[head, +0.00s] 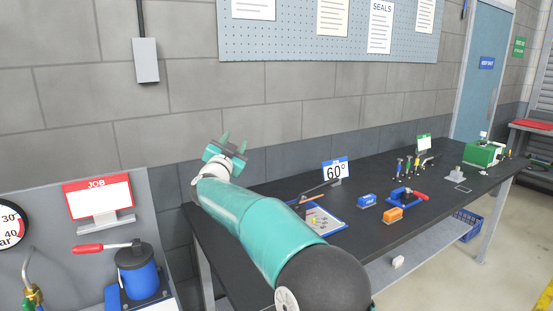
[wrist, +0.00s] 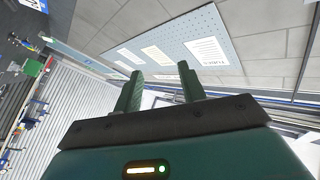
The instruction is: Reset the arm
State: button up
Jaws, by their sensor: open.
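My teal arm reaches out over the left end of the dark workbench in the head view. My gripper (head: 224,144) is raised above the bench's back left corner, close in the picture to the grey block wall. In the wrist view my gripper (wrist: 160,88) shows two green fingers standing apart with nothing between them. It is open and empty. The wrist view looks tilted towards the wall and pegboard.
A job panel (head: 98,196) and blue hand pump (head: 138,270) stand at left. A pegboard (head: 300,40) hangs above.

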jog(key=s+d+r+n+g+y, duration=0.2)
jog(key=s+d+n+y, duration=0.2)
jog(key=s, duration=0.3)
jog(key=s+d+r+n+g+y, duration=0.2)
jog(key=s+d+n+y, duration=0.1)
jog(key=s+n+y, duration=0.25)
jog(key=s+d+f+g+h, duration=0.1)
jog(key=s+d+f+g, duration=0.2)
jog(key=s+d+f, duration=0.4)
jog(key=s+d+f+m+g+h, duration=0.1)
jog(key=s+d+f+g, duration=0.3)
jog(key=s, duration=1.4)
jog(key=s+d+f+g+h, duration=0.3)
jog(key=s+d+f+g, duration=0.1)
jog(key=s+d+f, duration=0.6)
notch_tip(320, 180, down, 2)
jog(key=s, duration=0.2)
jog(key=shift+s+f, duration=0.25)
jog(key=shift+s, duration=0.15)
